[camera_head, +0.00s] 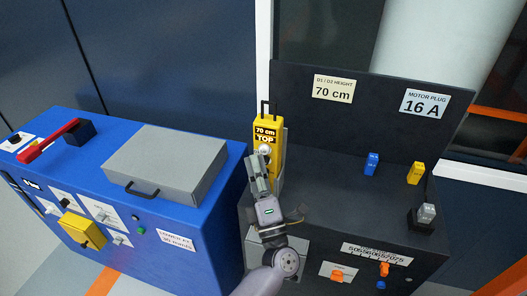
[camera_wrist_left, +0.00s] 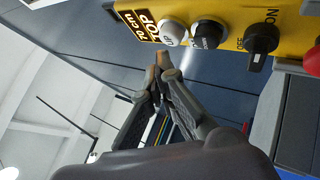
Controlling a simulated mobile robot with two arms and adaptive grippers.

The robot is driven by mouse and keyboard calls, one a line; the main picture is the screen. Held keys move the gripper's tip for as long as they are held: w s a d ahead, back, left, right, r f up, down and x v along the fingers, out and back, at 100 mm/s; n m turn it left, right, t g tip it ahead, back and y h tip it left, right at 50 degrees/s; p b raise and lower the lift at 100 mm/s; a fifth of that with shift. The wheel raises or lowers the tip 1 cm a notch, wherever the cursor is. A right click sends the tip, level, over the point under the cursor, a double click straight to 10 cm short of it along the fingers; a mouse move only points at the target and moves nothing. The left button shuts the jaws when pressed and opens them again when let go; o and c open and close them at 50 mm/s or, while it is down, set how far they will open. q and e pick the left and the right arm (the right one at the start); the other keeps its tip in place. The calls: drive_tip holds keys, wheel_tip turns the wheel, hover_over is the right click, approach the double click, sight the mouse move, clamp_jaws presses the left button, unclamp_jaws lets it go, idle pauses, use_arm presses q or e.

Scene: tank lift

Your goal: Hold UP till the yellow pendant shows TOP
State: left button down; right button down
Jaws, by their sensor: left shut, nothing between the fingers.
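The yellow pendant (camera_head: 268,124) stands upright in its holder at the left end of the dark console. Its display reads 70 cm and TOP, and the same lit text shows in the left wrist view (camera_wrist_left: 140,25). The white UP button (camera_wrist_left: 173,32) sits beside the display, followed by a black button (camera_wrist_left: 208,35), a black knob (camera_wrist_left: 262,40) and a red button (camera_wrist_left: 312,60). My left gripper (camera_head: 257,162) is shut and empty, its fingertips (camera_wrist_left: 162,62) close in front of the UP button. I cannot tell whether they touch it. My right gripper is not in view.
A blue cabinet (camera_head: 215,215) with a grey lidded box (camera_head: 165,165) and a red lever (camera_head: 50,140) stands at left. The console's back panel (camera_head: 380,105) carries labels 70 cm and 16 A. Blue and yellow plugs (camera_head: 415,173) stand at the console's right.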

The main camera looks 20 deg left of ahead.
use_arm(q)
drive_tip(key=shift+w, duration=0.4)
drive_tip(key=shift+w+b, duration=0.55)
idle(0.6)
drive_tip(key=shift+s, duration=0.15)
idle(1.5)
drive_tip(key=shift+s+p, duration=0.3)
drive_tip(key=shift+s, duration=0.55)
drive_tip(key=s+p, duration=0.1)
drive_tip(key=s, duration=0.4)
drive_tip(key=shift+a, duration=0.1)
idle(1.4)
